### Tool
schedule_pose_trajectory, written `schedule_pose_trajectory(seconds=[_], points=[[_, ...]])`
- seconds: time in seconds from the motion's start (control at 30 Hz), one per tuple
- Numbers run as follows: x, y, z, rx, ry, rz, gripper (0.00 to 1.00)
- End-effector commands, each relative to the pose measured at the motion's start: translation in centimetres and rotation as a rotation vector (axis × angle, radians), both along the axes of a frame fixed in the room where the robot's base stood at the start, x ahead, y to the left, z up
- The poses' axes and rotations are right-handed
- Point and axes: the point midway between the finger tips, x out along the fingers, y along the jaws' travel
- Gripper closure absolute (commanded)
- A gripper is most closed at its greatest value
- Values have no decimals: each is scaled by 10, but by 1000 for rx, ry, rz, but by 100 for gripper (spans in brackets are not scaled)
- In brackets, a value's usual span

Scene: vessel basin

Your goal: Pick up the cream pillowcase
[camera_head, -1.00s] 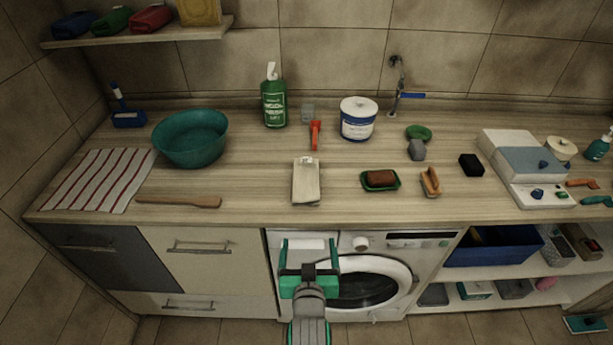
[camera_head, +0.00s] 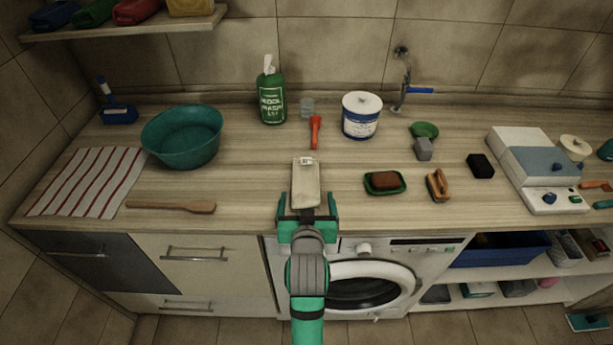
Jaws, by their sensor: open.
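The cream pillowcase (camera_head: 306,184) lies folded flat on the wooden counter, above the washing machine, with a small label at its far end. My gripper (camera_head: 307,200) is open at the counter's front edge, its green fingers pointing toward the pillowcase's near end. The fingers appear on either side of that near end. The gripper partly hides the near end, and I cannot tell whether the fingers touch the cloth.
A red-handled tool (camera_head: 315,131) lies just beyond the pillowcase. A green soap dish (camera_head: 373,190) is to the right, a wooden spatula (camera_head: 172,206) to the left. A teal basin (camera_head: 184,138), green bottle (camera_head: 271,95) and white tub (camera_head: 360,117) stand farther back.

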Motion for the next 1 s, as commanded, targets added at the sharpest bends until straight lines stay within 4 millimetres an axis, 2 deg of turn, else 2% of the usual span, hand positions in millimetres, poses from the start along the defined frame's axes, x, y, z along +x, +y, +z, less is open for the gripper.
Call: schedule_pose_trajectory(seconds=[0.3, 0.57, 0.8, 1.0], points=[[41, 3, -14, 0, 0, 4, 14], [58, 2, -18, 0, -1, 2, 14], [90, 2, -27, 0, -1, 0, 14], [99, 2, -31, 0, 0, 0, 14]])
